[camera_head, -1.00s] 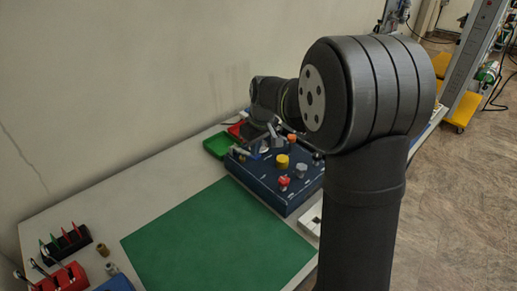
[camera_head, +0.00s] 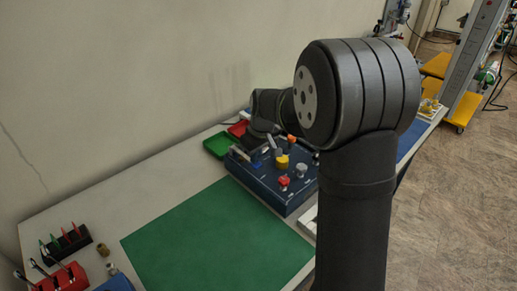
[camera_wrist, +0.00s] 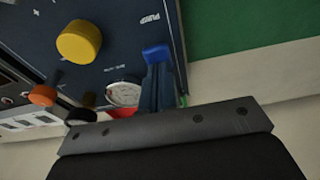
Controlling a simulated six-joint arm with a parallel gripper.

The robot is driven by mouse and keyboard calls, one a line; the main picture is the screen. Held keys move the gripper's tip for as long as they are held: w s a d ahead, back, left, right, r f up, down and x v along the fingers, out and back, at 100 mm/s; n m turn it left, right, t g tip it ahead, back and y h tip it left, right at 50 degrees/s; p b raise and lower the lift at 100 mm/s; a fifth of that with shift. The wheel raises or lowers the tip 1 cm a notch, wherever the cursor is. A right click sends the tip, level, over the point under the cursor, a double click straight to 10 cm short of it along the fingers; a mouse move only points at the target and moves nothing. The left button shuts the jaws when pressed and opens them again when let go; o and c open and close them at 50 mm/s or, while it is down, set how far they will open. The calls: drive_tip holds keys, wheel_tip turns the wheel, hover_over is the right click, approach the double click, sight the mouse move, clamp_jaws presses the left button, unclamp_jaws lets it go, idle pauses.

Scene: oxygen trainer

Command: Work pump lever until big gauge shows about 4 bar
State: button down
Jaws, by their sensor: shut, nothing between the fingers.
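The dark blue pump panel (camera_head: 268,192) stands on the bench behind the green mat. In the wrist view, the lever's blue tip (camera_wrist: 157,54) is just past my gripper's fingers (camera_wrist: 158,75), near the PUMP lettering. The fingers are close together and shut, with nothing seen held between them. They look very near or against the lever; contact cannot be told. A pale round gauge (camera_wrist: 124,92) is partly hidden beside the fingers, and its reading is too small to tell. My arm hides part of the panel in the head view.
A yellow knob (camera_head: 281,161), a red knob (camera_head: 284,181) and a grey knob (camera_head: 301,170) rise from the panel. An orange knob (camera_wrist: 42,95) is close to a black one (camera_wrist: 81,112). A green tray (camera_head: 215,146) sits behind. The green mat (camera_head: 215,240) is clear.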

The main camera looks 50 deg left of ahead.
drive_tip(key=shift+f, duration=0.25)
drive_tip(key=shift+r, duration=1.9)
drive_tip(key=shift+f, duration=1.85)
drive_tip(key=shift+r, duration=1.85)
drive_tip(key=shift+f, duration=0.1)
